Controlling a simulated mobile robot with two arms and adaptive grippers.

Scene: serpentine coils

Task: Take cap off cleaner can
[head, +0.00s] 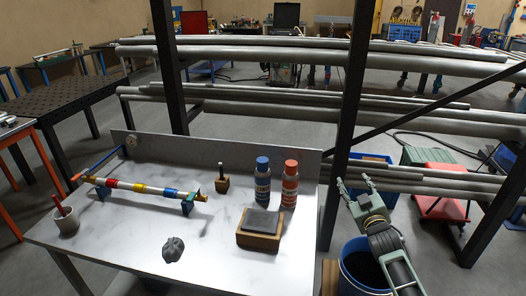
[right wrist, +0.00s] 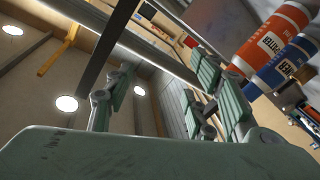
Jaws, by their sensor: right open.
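A blue-capped can (head: 262,182) with a blue label stands upright at the back right of the metal table. In the right wrist view this blue can (right wrist: 288,62) carries lettering ending in "NER". An orange-red can (head: 289,185) with a red cap stands just right of it; in the right wrist view the orange can (right wrist: 268,40) reads "SPATTER". Both caps are on in the head view. My right gripper (head: 355,184) is open and empty, right of the cans and past the table's right edge. Its spread fingers show in the right wrist view (right wrist: 165,85). My left gripper is out of view.
A wooden block with a grey top (head: 259,228) lies in front of the cans. A small wooden holder (head: 222,184), a striped rod on stands (head: 140,188), a cup (head: 66,221) and a dark lump (head: 173,249) share the table (head: 125,240). A black rack post (head: 345,130) stands between gripper and cans.

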